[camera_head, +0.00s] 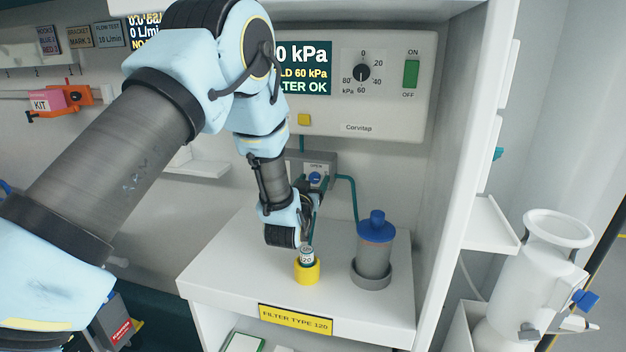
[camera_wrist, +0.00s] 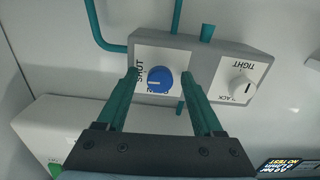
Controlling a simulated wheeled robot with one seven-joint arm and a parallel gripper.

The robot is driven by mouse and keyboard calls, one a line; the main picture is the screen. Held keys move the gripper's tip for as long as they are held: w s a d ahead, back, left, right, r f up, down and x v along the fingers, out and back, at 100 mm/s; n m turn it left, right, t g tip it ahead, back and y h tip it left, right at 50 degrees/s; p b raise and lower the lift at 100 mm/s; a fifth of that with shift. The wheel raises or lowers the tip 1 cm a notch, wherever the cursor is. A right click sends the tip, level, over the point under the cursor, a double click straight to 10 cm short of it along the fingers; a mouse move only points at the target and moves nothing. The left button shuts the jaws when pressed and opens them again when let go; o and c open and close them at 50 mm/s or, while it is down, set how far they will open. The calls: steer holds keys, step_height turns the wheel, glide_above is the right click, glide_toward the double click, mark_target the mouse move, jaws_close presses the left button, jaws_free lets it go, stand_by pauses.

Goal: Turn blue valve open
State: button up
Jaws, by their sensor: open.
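The blue valve (camera_wrist: 160,80) is a round knob on a white plate of a grey box (camera_wrist: 225,52). The plate reads SHUT on the left and OPEN below in the wrist view. A pale line on the knob points left, toward the SHUT side. My gripper (camera_wrist: 161,73) is open, with one teal finger on each side of the knob in the picture. Gaps show between knob and fingers; I cannot tell how deep the tips reach. In the head view the valve (camera_head: 315,178) shows just beyond my gripper (camera_head: 317,190), partly hidden by it.
A white TIGHT/SLACK knob (camera_wrist: 242,88) sits beside the valve. Teal pipes (camera_wrist: 100,30) join the box. Below, a blue-capped canister (camera_head: 375,250) and a small cylinder in a yellow holder (camera_head: 307,270) stand on the shelf. A pressure panel (camera_head: 390,85) is above.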

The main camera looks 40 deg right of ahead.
steer(key=shift+c, duration=0.2)
jaws_close()
stand_by(0.3)
